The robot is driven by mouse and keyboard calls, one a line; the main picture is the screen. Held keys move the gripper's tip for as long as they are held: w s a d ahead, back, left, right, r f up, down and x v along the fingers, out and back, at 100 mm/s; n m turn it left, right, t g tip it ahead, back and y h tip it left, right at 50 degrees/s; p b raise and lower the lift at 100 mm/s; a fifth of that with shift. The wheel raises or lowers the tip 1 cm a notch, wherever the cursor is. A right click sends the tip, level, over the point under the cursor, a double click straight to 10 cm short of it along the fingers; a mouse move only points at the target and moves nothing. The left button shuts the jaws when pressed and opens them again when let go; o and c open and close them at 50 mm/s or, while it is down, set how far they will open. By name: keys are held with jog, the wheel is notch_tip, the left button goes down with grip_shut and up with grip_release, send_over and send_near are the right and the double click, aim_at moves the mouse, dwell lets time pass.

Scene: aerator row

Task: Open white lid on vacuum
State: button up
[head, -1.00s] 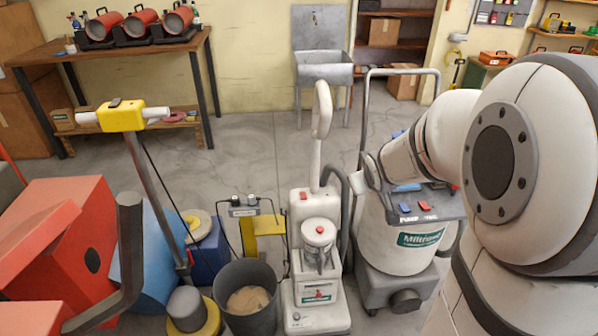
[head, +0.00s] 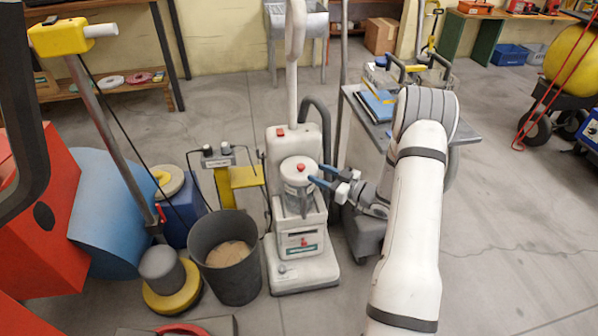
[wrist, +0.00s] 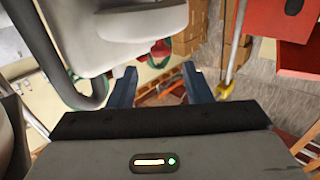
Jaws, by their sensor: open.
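The vacuum (head: 303,262) is an upright white-grey machine in the middle of the head view. Its white lid (head: 296,174), round with a red knob (head: 301,167), sits on the clear canister and looks closed. My gripper (head: 315,174) has blue fingers and reaches in from the right, close beside the lid. Whether the fingers touch it I cannot tell. In the wrist view the two fingers (wrist: 160,82) stand apart with nothing clearly between them. A pale curved body, probably part of the vacuum, fills the upper left there.
A dark bin (head: 234,284) stands close to the vacuum's left. A yellow-based floor machine (head: 172,296) is farther left. A grey cart (head: 365,108) stands behind my arm. Open floor (head: 520,220) lies to the right.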

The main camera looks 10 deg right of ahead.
aim_at(304, 167)
jog(key=b+x, duration=0.1)
jog(key=x, duration=0.6)
jog(key=shift+w+a, duration=0.15)
jog(key=shift+a, duration=0.05)
grip_shut()
